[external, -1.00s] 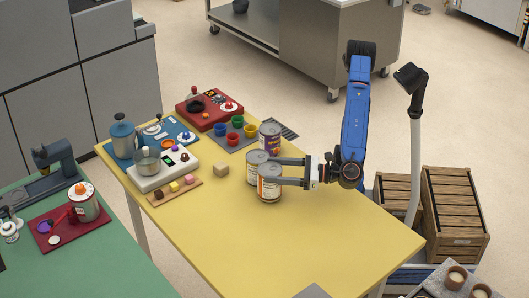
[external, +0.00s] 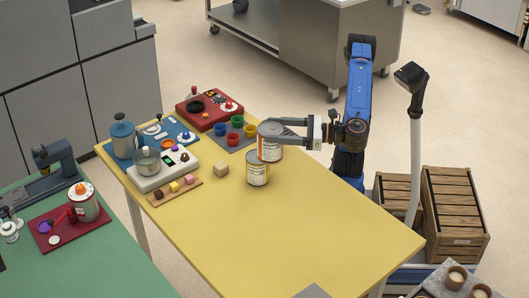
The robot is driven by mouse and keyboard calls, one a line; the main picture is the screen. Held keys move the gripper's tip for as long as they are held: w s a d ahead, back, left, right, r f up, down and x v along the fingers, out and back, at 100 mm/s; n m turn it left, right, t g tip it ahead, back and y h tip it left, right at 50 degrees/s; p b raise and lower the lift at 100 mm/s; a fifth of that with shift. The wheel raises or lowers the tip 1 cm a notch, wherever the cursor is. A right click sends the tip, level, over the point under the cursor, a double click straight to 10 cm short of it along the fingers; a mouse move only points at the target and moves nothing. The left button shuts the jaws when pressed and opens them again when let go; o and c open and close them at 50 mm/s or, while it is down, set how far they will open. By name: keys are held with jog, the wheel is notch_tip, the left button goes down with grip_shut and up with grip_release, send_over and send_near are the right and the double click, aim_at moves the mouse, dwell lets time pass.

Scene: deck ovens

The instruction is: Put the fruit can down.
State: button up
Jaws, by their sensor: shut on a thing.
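My gripper (external: 268,131) is shut on a can with an orange and white label (external: 271,150), which I take to be the fruit can. Its two fingers reach in from the right, on either side of the can near its top. The can looks upright and raised above the yellow table (external: 300,225). A second can with a pale, yellowish label (external: 257,173) stands upright on the table just in front and to the left of it in the picture. The purple-labelled can does not show now; the held can covers its place.
Behind are colored cups on a grey mat (external: 226,143) and a red board (external: 209,110). A white appliance (external: 163,172) stands at the left. The table's front and right are mostly clear.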

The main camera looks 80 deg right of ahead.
jog(key=shift+a+r, duration=0.15)
jog(key=shift+a, duration=0.35)
jog(key=s+a+f, duration=0.2)
jog(key=a+f, duration=0.1)
jog(key=a, duration=0.8)
jog(key=s+a+f, duration=0.2)
jog(key=a, duration=0.9)
jog(key=s+a+f, duration=0.2)
jog(key=a+f, duration=0.1)
jog(key=a, duration=0.8)
notch_tip(320, 180, down, 10)
jog(key=shift+s+a, duration=0.2)
jog(key=shift+a, duration=0.05)
jog(key=o, duration=2.1)
jog(key=shift+f, duration=0.1)
